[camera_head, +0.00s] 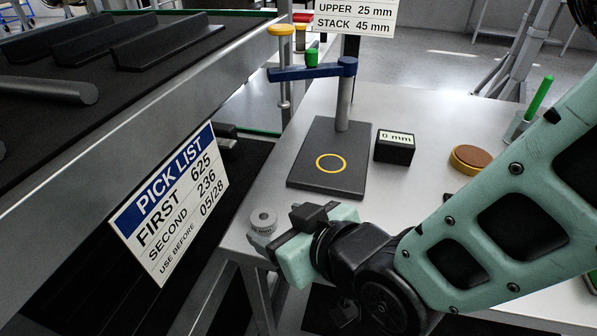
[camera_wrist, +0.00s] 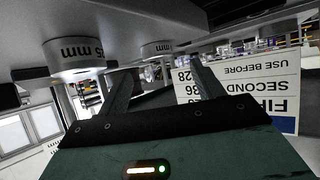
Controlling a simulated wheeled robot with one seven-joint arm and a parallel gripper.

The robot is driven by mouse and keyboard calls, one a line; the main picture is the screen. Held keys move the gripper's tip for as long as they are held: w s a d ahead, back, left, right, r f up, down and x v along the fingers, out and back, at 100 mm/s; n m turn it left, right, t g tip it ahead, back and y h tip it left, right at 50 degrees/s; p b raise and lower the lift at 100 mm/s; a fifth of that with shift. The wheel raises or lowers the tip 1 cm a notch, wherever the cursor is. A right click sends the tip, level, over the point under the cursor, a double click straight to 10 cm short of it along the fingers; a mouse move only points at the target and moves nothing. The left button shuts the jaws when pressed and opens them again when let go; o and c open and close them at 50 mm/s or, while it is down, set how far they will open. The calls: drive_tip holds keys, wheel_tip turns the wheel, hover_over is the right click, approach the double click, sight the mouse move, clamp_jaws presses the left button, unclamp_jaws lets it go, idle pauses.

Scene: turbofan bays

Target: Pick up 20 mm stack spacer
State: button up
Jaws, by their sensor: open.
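A short grey cylindrical spacer with a centre hole (camera_head: 263,221) stands upright on the near left corner of the table in the head view. Its label is too small to read there. My gripper (camera_head: 303,225) is low beside it, just to its right and nearer. The wrist view is upside down. There my gripper (camera_wrist: 161,77) is open, with nothing between its fingers. One grey spacer (camera_wrist: 155,49) shows beyond the fingertips, its label unreadable. A larger-looking spacer (camera_wrist: 72,62) is outside the left finger; its label seems to end in "5 mm".
A dark base plate with a yellow ring and post (camera_head: 327,180) stands behind my gripper. A black "0 mm" block (camera_head: 394,148) and a brown-topped disc (camera_head: 470,159) lie right. The pick list sign (camera_head: 170,205) and conveyor (camera_head: 150,110) are left.

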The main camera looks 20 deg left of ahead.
sight(264, 217)
drive_tip(key=x, duration=0.5)
drive_tip(key=shift+w+f, duration=0.1)
